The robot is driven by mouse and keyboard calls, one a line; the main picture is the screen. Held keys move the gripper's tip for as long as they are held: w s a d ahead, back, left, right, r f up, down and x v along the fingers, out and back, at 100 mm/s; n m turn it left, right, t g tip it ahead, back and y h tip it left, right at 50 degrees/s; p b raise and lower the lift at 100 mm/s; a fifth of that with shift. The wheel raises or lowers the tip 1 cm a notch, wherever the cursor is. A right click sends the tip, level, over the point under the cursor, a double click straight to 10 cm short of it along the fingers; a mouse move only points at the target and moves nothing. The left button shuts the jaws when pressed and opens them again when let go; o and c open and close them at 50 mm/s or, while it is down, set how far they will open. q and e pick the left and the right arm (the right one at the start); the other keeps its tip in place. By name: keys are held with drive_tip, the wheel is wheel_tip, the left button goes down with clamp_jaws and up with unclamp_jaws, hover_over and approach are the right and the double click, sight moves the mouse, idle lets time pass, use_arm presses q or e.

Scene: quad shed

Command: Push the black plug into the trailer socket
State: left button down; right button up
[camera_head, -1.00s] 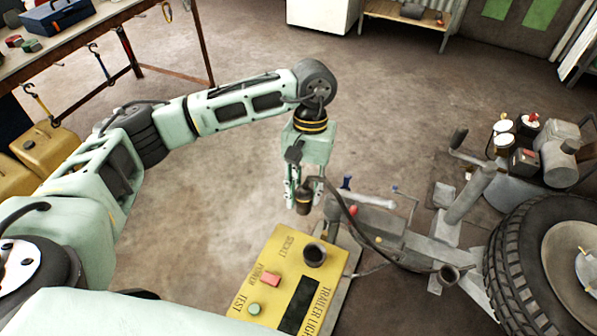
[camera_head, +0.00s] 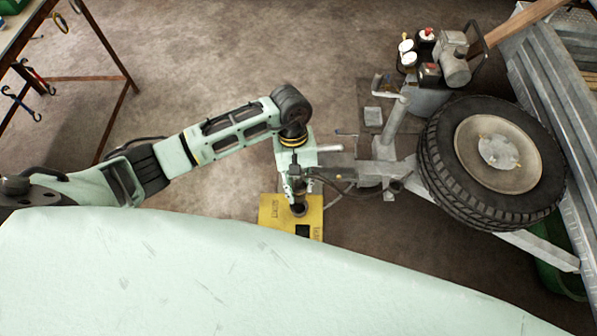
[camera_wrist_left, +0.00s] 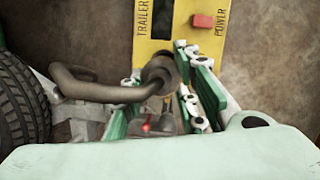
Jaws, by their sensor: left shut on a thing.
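My left gripper (camera_head: 295,192) points down over the far end of the yellow test box (camera_head: 270,212). In the left wrist view, its fingers (camera_wrist_left: 160,88) are shut on the black plug (camera_wrist_left: 160,70), with a thick dark cable (camera_wrist_left: 95,90) running off to the left. In the head view, the dark round trailer socket (camera_head: 299,209) shows just below the fingertips. The plug is mostly hidden by the fingers there, and I cannot tell whether it touches the socket. My right gripper is not in view.
The grey trailer drawbar (camera_head: 365,172) and its large wheel (camera_head: 495,160) stand to the right of the box. A red power switch (camera_wrist_left: 203,21) sits on the box. My own pale green body covers the lower head view.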

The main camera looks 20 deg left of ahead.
use_arm(q)
drive_tip(key=shift+w+b+x, duration=0.2)
drive_tip(key=shift+b+x, duration=0.35)
drive_tip(key=shift+x, duration=0.5)
wheel_tip(320, 180, down, 3)
drive_tip(key=shift+a+f+b, duration=0.15)
drive_tip(key=shift+f+b, duration=0.05)
drive_tip(key=shift+b, duration=1)
drive_tip(key=shift+f+b, duration=0.45)
drive_tip(key=shift+b, duration=0.95)
drive_tip(key=shift+f+b, duration=1.8)
drive_tip(key=shift+b, duration=0.35)
idle(1.0)
drive_tip(key=c, duration=1.3)
unclamp_jaws()
drive_tip(key=shift+o, duration=0.4)
drive_tip(key=o, duration=0.4)
